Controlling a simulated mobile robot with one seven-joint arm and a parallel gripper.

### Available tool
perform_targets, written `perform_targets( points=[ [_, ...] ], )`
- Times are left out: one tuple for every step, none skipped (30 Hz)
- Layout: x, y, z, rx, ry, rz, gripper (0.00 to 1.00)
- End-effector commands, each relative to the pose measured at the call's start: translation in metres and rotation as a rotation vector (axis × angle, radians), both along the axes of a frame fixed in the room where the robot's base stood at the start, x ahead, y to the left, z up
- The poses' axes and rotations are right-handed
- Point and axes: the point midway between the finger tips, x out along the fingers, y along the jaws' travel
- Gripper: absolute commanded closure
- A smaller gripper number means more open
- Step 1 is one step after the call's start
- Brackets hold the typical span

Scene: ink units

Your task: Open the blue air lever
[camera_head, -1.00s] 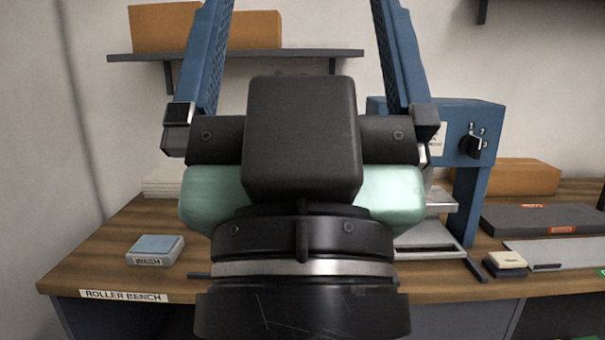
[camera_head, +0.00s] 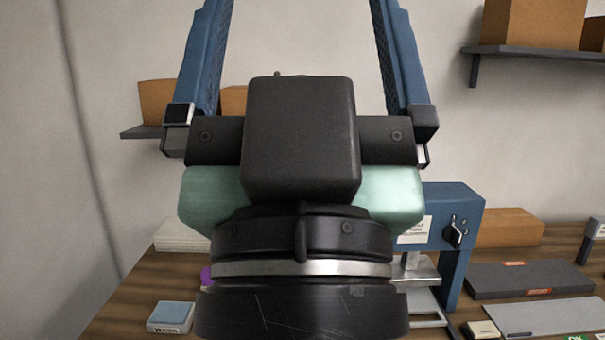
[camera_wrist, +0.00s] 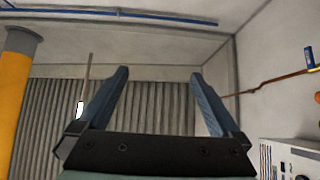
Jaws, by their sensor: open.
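My gripper (camera_head: 303,30) points up in front of the head camera, its two blue fingers wide apart. It also shows open and empty in the wrist view (camera_wrist: 160,75). A small blue piece (camera_wrist: 310,58) sits at the right edge of the wrist view, by a thin brown pipe (camera_wrist: 275,82) on the wall. It may be the blue air lever, but it is too small to be sure. It is well apart from my fingers. No air lever can be made out in the head view, where my gripper hides the middle.
A wooden bench (camera_head: 125,318) holds a blue press (camera_head: 455,205), a WASH pad (camera_head: 170,316) and dark slabs (camera_head: 530,279). A wall shelf (camera_head: 540,51) with boxes is at upper right. In the wrist view, a yellow column (camera_wrist: 12,90) and a white panel (camera_wrist: 290,155) flank my gripper.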

Motion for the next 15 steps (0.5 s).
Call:
perform_targets(
  points=[
    [0.0,0.0,-0.001,0.0,0.0,0.0,0.0],
    [0.0,0.0,-0.001,0.0,0.0,0.0,0.0],
    [0.0,0.0,-0.001,0.0,0.0,0.0,0.0],
    [0.0,0.0,-0.001,0.0,0.0,0.0,0.0],
    [0.0,0.0,-0.001,0.0,0.0,0.0,0.04],
    [0.0,0.0,-0.002,0.0,0.001,0.0,0.11],
    [0.001,0.0,-0.004,0.0,0.003,0.001,0.16],
    [0.003,0.0,-0.006,0.001,0.007,0.004,0.22],
    [0.006,0.0,-0.012,0.002,0.016,0.008,0.29],
    [0.009,0.0,-0.019,0.004,0.025,0.013,0.34],
    [0.013,-0.001,-0.026,0.006,0.036,0.018,0.4],
    [0.019,-0.001,-0.038,0.009,0.055,0.028,0.47],
    [0.026,-0.002,-0.049,0.012,0.072,0.037,0.52],
    [0.032,-0.002,-0.061,0.016,0.091,0.048,0.58],
    [0.041,-0.003,-0.079,0.024,0.119,0.063,0.65]
  ],
)
